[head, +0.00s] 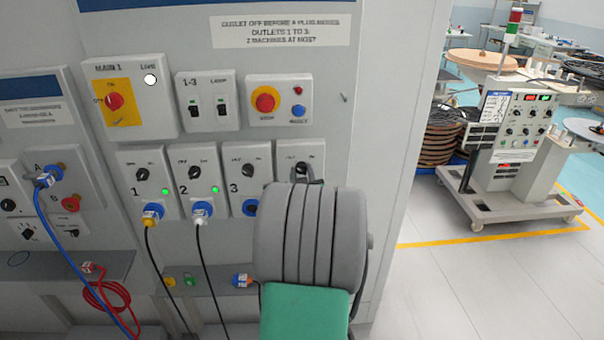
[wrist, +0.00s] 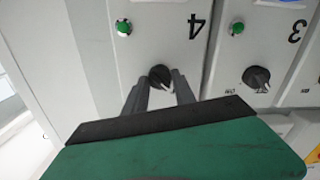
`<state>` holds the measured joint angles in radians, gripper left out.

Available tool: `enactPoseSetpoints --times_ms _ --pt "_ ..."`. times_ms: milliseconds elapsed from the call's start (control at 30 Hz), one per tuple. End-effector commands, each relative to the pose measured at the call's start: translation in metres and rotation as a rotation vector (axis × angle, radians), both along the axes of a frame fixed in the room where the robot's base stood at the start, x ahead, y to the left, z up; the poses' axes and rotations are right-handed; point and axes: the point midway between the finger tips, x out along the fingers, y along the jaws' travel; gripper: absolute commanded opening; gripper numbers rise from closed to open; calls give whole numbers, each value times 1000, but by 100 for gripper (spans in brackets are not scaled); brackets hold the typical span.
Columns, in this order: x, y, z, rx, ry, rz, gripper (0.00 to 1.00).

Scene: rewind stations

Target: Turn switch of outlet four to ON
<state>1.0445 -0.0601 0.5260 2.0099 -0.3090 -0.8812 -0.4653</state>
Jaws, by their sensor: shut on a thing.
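The panel of outlet four (head: 312,150) is at the right end of the outlet row in the head view, mostly behind my arm. In the wrist view, which is upside down, its "4" label (wrist: 196,27) shows. My gripper (wrist: 160,85) has its two grey fingers closed on either side of the black switch knob (wrist: 159,73) of outlet four. The knob's white mark points to the lower right in this view, much like the mark on outlet three's knob (wrist: 256,77). The lamp of outlet four (wrist: 123,28) is dark green. Its socket is hidden.
Outlets one (head: 144,190) and two (head: 192,185) have bright green lamps and plugs in them. Outlet three (head: 240,172) is close beside outlet four. A ledge (head: 210,283) runs below. Right of the cabinet is open floor (head: 460,285) and a wheeled machine (head: 510,150).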

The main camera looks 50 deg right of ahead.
Motion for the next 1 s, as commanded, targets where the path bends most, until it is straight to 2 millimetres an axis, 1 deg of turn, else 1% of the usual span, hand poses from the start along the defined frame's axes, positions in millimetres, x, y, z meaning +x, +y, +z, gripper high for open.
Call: enactPoseSetpoints --times_ms 33,300,333,667,833,1000 --pt "0 0 0 0 0 0 23" --pt "0 0 0 0 0 0 1" --pt "0 0 0 0 0 0 0" --pt "0 0 0 9 -11 0 0" --pt "0 0 -1 45 -53 -1 0" --pt "0 0 -3 114 -133 -1 0"
